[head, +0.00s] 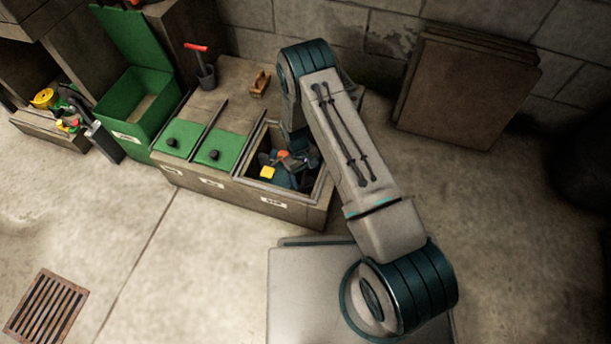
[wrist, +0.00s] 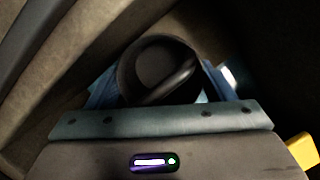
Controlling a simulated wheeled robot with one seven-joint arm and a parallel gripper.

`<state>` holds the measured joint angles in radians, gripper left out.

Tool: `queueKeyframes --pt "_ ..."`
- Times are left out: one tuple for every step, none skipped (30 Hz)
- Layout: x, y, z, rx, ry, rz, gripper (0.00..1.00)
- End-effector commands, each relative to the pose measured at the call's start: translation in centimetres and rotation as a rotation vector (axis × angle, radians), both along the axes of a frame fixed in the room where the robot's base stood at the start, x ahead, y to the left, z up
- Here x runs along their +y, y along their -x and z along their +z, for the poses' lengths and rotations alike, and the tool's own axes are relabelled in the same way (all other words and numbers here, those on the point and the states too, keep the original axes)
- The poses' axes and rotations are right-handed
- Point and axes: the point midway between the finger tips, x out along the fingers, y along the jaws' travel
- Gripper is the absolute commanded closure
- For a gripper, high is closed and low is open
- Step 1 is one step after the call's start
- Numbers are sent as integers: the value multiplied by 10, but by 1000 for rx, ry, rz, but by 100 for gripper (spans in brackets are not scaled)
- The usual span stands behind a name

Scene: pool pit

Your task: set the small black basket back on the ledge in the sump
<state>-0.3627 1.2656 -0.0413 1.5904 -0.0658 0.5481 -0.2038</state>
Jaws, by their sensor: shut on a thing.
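My gripper (wrist: 160,86) is down inside the open compartment, the sump (head: 322,190), at the right end of the long box in the head view. In the wrist view, its blue fingers stand on either side of the small black basket (wrist: 172,84), a dark round cup with a bar-like handle across it. The gripper is shut on it. In the head view my arm and the clutter hide most of the basket. I cannot make out the ledge, or whether the basket touches anything below. A yellow block (head: 267,173) is beside the gripper; it also shows in the wrist view (wrist: 303,150).
Two green lids (head: 215,148) with black knobs cover the neighbouring compartments. A red-handled tool in a dark cup (head: 206,75) and a small wooden item (head: 259,84) stand behind. A green bin (head: 130,110) is left. Brown panels (head: 465,85) lean on the wall.

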Motion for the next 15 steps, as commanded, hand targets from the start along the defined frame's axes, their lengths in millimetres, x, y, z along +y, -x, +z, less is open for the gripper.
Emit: queueKeyframes --pt "0 -1 2 -2 0 0 47" --pt "0 -1 2 -2 0 0 47" --pt "0 -1 2 -2 -1 0 47" --pt "0 -1 2 -2 -1 0 47" --pt "0 -1 2 -1 -1 0 47" --pt "0 -1 1 -1 -1 0 47" --pt "0 -1 -1 -1 -1 0 47" --pt "0 -1 -2 -1 -1 0 47" --pt "0 -1 -3 -1 -1 0 47" --pt "0 -1 -2 -2 -1 0 16" --pt "0 -1 -1 -2 -1 0 15" --pt "0 -1 -1 -2 -1 0 15" --pt "0 -1 -1 -2 -1 0 15" --pt "0 -1 -1 -2 -1 0 15" --pt "0 -1 -1 -2 -1 0 15"
